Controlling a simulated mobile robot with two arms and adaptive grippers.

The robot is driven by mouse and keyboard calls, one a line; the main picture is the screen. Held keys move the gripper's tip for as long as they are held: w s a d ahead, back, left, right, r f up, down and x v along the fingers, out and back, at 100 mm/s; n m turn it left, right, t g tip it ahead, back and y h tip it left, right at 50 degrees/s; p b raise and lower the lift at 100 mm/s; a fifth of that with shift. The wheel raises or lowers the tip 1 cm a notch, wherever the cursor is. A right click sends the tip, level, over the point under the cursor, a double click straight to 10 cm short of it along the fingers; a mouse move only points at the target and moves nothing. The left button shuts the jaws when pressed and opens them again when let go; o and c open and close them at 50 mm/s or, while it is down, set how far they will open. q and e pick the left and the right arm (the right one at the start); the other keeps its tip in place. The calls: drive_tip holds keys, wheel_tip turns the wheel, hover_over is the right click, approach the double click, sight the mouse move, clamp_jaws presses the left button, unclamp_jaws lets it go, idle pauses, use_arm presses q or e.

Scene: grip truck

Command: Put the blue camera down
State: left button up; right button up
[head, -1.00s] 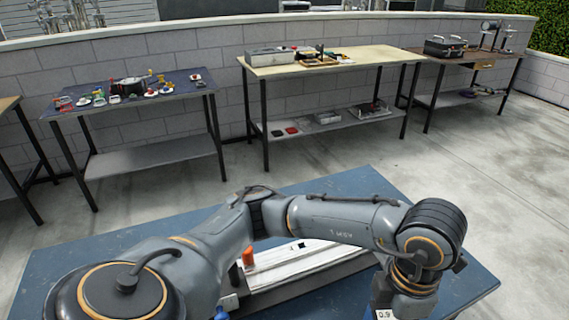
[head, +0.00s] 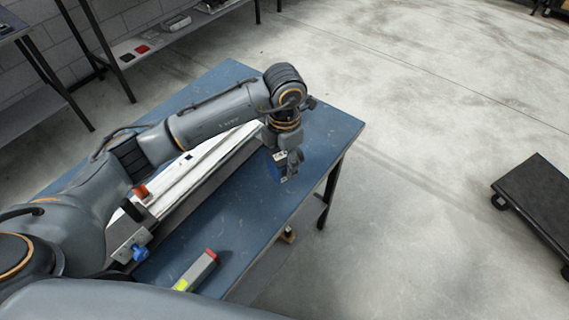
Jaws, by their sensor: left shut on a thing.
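The blue camera (head: 274,169) shows only as a small blue patch at my left gripper (head: 287,172), above the right part of the blue table (head: 235,207). The gripper points down and is shut on the camera. My wrist and the fingers hide most of the camera. I cannot tell whether its underside touches the table top. My right gripper is not in view.
A long white and grey rail device (head: 190,170) with a blue knob (head: 140,253) lies along the table, partly under my arm. A grey bar with a red end (head: 197,270) lies near the front edge. A black trolley (head: 540,200) stands on the floor at right.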

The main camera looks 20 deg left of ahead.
use_arm(q)
drive_tip(key=shift+w+a+f, duration=0.15)
drive_tip(key=shift+w+f, duration=0.6)
drive_tip(key=shift+f, duration=0.15)
wheel_tip(320, 180, down, 2)
drive_tip(key=shift+f+p, duration=0.1)
drive_tip(key=shift+p, duration=0.55)
drive_tip(key=shift+f, duration=0.4)
drive_tip(key=shift+f, duration=0.1)
drive_tip(key=o, duration=1)
drive_tip(key=shift+f, duration=0.1)
drive_tip(key=shift+c, duration=0.2)
